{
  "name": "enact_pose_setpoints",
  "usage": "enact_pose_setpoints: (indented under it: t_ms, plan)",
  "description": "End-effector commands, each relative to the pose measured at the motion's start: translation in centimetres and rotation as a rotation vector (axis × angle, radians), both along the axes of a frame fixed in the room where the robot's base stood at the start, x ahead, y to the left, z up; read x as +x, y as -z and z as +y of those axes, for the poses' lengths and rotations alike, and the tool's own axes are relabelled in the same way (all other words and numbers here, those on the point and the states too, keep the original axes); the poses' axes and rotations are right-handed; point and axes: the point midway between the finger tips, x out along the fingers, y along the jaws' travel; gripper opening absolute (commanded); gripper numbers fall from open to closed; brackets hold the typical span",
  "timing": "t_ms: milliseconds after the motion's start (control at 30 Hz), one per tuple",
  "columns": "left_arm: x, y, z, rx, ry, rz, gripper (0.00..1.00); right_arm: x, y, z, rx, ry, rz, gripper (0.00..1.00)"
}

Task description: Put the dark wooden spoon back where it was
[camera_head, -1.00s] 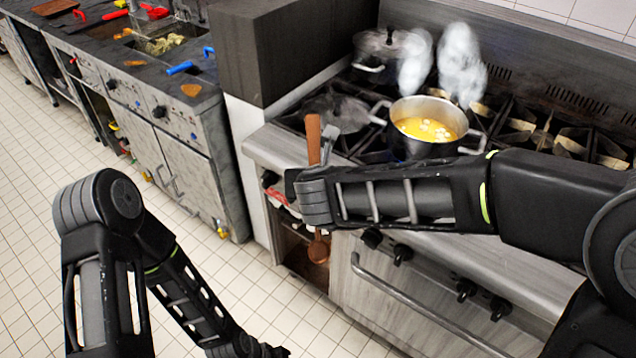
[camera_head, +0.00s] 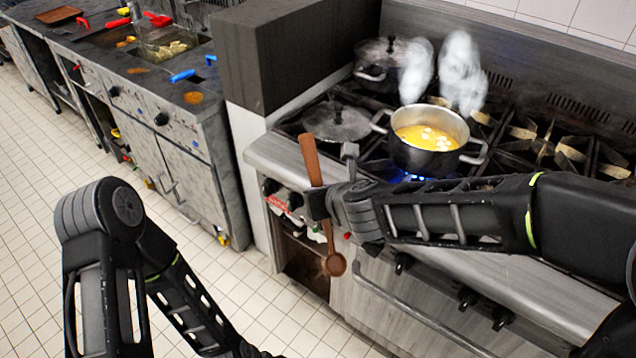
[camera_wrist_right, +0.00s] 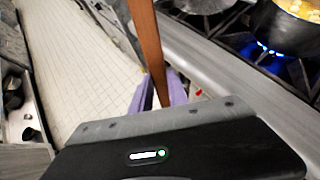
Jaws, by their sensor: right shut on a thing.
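The dark wooden spoon (camera_head: 311,160) is held in my right gripper (camera_head: 322,203), its handle up and its bowl (camera_head: 334,264) hanging below, slightly tilted. It is in the air in front of the stove's front edge. In the right wrist view the spoon's handle (camera_wrist_right: 146,45) runs up between the purple fingers of my right gripper (camera_wrist_right: 160,92), which are shut on it. My left arm hangs at the lower left of the head view, and its gripper is cut off at the bottom edge.
A pot of yellow soup (camera_head: 429,137) stands over a lit blue flame, with steam above. A lidded pot (camera_head: 386,62) and a loose lid (camera_head: 337,121) are behind and left of it. A worktop (camera_head: 120,60) with utensils is at far left. Tiled floor lies clear between.

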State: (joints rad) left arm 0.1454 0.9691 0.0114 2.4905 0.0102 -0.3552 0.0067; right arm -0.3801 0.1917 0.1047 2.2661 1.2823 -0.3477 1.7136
Motion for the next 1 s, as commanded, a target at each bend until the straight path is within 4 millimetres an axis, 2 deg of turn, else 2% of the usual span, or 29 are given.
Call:
enact_pose_setpoints:
  t_ms: [133, 867, 1000]
  plan:
    - [0.0, 0.0, 0.0, 0.000, 0.000, 0.000, 0.36, -0.2, 1.1, -0.7, 0.000, -0.136, 0.002, 0.00]
    - [0.0, 0.0, 0.0, 0.000, 0.000, 0.000, 0.36, -0.9, 3.2, -1.5, 0.004, -0.454, 0.005, 0.00]
    - [0.0, 0.0, 0.0, 0.000, 0.000, 0.000, 0.36, -1.0, 4.0, -2.0, 0.008, -0.584, 0.001, 0.00]
